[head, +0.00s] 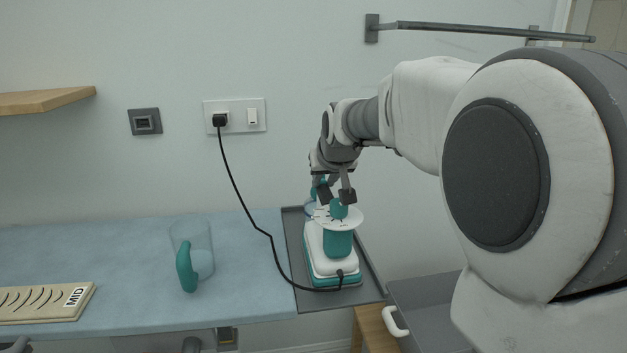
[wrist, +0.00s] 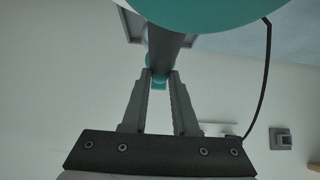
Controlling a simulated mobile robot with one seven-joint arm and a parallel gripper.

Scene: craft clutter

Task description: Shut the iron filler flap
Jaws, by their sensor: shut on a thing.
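The iron (head: 336,243), white and teal, stands on a dark grey tray (head: 294,232) on the right of the worktop. A white marked disc (head: 350,218) sits on its upper part. My gripper (head: 335,195) is over the iron's top, fingers pointing down. In the wrist view, my gripper's fingertips (wrist: 160,76) are close together around a small teal part (wrist: 159,73) of the iron. A large teal surface (wrist: 215,12) fills the top of that view. My fingers partly cover the iron's top, so I cannot tell the filler flap's angle.
A black cord (head: 240,195) runs from the wall socket (head: 234,115) down to the iron. A clear cup (head: 192,240) with a teal handle and a beige MID board (head: 45,302) are on the blue worktop. A wall rail (head: 480,29) is above my arm.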

